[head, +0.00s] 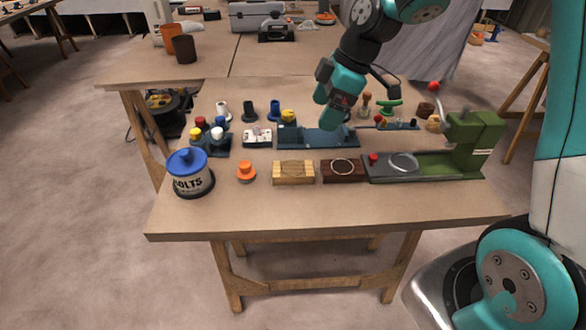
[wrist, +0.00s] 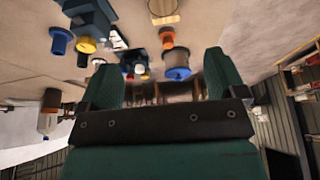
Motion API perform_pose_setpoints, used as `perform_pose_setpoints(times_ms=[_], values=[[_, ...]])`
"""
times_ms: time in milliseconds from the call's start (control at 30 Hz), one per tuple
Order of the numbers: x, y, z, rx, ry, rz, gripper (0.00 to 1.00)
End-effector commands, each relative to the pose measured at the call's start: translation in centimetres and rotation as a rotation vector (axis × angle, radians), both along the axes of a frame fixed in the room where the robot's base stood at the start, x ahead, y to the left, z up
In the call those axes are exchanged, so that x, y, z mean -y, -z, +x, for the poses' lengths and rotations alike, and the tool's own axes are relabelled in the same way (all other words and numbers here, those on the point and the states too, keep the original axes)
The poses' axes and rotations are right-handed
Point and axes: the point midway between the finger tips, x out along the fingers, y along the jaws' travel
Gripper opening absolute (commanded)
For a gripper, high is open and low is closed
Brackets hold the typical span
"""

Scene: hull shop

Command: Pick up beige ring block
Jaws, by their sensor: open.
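The beige block (head: 293,172) lies near the front middle of the table in the head view, left of a dark brown block with a pale ring (head: 343,170). In the wrist view a beige block with a dark ring mark (wrist: 163,10) shows at the top edge, partly cut off. My gripper (wrist: 158,60) is open and empty, its two dark green fingers spread wide. In the head view my arm hangs above the back middle of the table, behind the beige block and apart from it. The fingertips are not clear there.
An orange knob (head: 246,172) and a blue bolts can (head: 190,174) stand left of the block. A green machine (head: 470,150) stands at the right. A blue tray (head: 316,136) and several small pegs lie behind. The front table strip is clear.

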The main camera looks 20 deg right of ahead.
Motion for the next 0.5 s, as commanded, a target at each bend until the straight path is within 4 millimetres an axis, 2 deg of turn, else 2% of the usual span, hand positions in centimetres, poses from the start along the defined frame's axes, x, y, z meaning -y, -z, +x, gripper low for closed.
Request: perform_pose_setpoints(times_ms=[300,500], values=[[-2.7,6.6,0.6,-0.006,-0.006,-0.001,0.89],[-3.9,9.7,1.1,-0.002,-0.005,0.000,0.89]])
